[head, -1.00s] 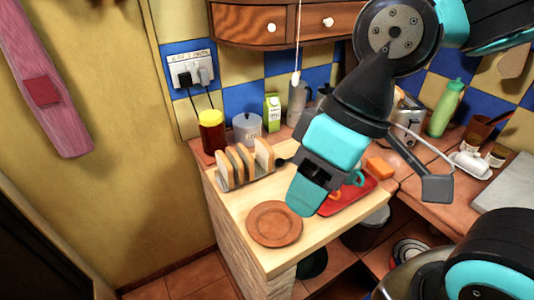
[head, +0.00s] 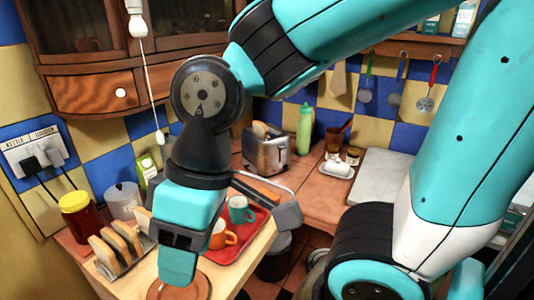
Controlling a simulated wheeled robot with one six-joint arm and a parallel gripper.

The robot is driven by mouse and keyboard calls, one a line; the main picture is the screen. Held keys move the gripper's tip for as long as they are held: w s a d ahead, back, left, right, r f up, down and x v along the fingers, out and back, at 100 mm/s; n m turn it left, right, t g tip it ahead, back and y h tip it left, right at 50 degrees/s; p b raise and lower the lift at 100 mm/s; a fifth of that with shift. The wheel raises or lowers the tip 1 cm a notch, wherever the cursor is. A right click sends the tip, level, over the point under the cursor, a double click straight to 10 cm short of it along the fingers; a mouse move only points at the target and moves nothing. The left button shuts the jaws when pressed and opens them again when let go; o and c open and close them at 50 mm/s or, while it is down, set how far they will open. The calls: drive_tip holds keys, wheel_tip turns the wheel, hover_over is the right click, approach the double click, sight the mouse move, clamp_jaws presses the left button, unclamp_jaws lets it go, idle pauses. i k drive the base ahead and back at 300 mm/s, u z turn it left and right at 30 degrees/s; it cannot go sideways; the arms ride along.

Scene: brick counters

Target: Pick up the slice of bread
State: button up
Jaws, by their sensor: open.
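Several slices of bread (head: 125,240) stand upright in a rack on the wooden counter at the lower left. Another slice of bread (head: 260,129) sticks up out of the toaster (head: 266,152) further back; I cannot tell which slice is meant. My gripper (head: 180,262) points down over the counter, just right of the rack and apart from the bread. It is open, with nothing visible in it. It hides the right end of the rack and part of the brown plate (head: 196,290).
A red-brown jar (head: 80,217) and a grey pot (head: 122,200) stand behind the rack. A pull cord (head: 149,80) hangs nearby.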

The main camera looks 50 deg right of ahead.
sight(142, 217)
drive_tip(key=u, duration=2.15)
drive_tip(key=k, duration=0.8)
drive_tip(key=z, duration=1.75)
drive_tip(key=i, duration=1)
drive_tip(key=z, duration=0.05)
